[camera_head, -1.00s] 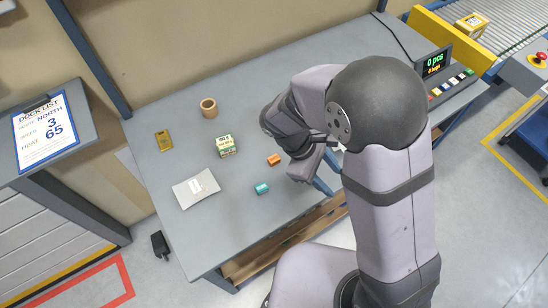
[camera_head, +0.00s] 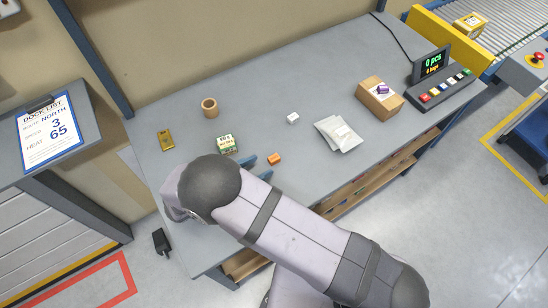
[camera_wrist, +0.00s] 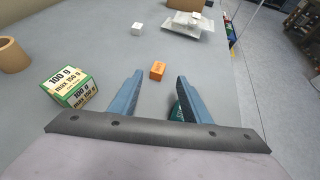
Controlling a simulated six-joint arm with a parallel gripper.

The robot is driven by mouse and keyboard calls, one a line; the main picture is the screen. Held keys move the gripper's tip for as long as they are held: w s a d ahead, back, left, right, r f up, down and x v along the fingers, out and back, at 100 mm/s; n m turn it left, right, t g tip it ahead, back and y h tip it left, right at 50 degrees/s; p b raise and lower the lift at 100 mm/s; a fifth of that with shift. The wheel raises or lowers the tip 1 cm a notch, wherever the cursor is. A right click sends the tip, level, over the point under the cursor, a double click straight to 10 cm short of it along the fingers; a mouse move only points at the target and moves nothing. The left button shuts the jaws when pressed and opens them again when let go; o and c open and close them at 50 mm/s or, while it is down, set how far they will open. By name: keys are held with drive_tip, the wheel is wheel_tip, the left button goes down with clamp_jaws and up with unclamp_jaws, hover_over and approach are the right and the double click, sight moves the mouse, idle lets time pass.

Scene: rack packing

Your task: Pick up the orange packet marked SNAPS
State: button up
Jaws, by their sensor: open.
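A small orange packet (camera_head: 274,158) lies on the grey table, just beyond my gripper's fingertips in the head view. It also shows in the wrist view (camera_wrist: 158,70), between and slightly ahead of the two blue fingers; its marking is too small to read. My gripper (camera_wrist: 158,76) is open with nothing between its fingers; the fingertips (camera_head: 260,166) also show in the head view, just left of the packet. A teal item (camera_wrist: 178,112) is partly hidden behind the right finger in the wrist view.
A green and cream box marked 100 g (camera_wrist: 70,86) stands left of my gripper. A wooden cup (camera_head: 209,107), gold packet (camera_head: 166,139), white cube (camera_head: 293,118), white pouches (camera_head: 338,133) and cardboard box (camera_head: 380,98) stand farther off.

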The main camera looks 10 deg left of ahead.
sight(273, 159)
drive_tip(key=shift+p+x, duration=1.45)
drive_tip(key=shift+x, duration=1.2)
drive_tip(key=shift+w+d+f, duration=0.15)
drive_tip(key=shift+w, duration=0.35)
clamp_jaws()
